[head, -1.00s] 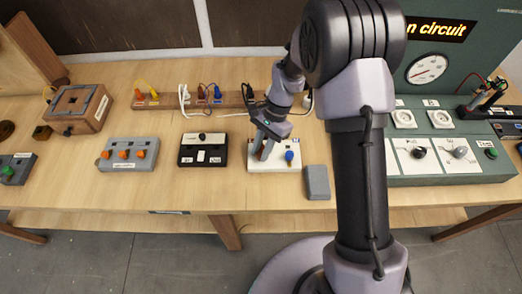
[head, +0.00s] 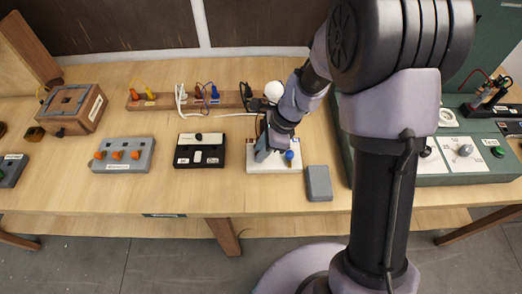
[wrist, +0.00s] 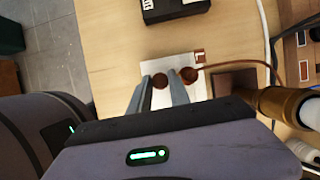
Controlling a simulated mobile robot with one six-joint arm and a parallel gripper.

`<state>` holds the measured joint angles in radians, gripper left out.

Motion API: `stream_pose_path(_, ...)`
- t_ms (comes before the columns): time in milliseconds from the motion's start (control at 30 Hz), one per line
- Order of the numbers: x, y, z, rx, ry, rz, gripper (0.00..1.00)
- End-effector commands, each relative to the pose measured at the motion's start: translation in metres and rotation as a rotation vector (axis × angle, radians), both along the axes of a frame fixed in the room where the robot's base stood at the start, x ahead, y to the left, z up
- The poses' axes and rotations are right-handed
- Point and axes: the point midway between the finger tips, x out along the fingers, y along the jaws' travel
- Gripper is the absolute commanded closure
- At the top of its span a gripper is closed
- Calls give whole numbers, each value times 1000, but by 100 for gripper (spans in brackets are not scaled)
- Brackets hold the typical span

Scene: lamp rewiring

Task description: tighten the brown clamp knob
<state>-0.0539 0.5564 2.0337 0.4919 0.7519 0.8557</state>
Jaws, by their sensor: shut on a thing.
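The brown clamp knob (wrist: 160,81) is a small round knob on a white block (wrist: 192,91) in the wrist view. My gripper (wrist: 160,84) has one finger on each side of it and is shut on it. A second round brown piece (wrist: 189,74), with a brown cord running from it, sits just right of the right finger. In the head view my gripper (head: 262,154) is down at the left part of the white block (head: 262,168), and the brown knob is hidden there. A blue knob (head: 289,155) stands on the block's right part.
A black switch box (head: 199,150) stands left of the block and a plain grey box (head: 318,183) close to its right. Behind it are a wooden strip with plugs (head: 170,101) and a white cable. A green panel is at the right.

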Motion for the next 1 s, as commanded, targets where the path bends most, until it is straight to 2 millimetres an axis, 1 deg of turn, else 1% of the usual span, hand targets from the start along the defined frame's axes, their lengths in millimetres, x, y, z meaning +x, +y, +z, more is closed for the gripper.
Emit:
stream_pose_path(233,0,0,0,0,0,-44,100)
stream_pose_path(667,0,0,0,0,0,-50,100)
stream_pose_path(700,0,0,0,0,0,-50,69)
stream_pose_path(733,0,0,0,0,0,-50,68)
stream_pose_path(1000,0,0,1,0,0,-49,68)
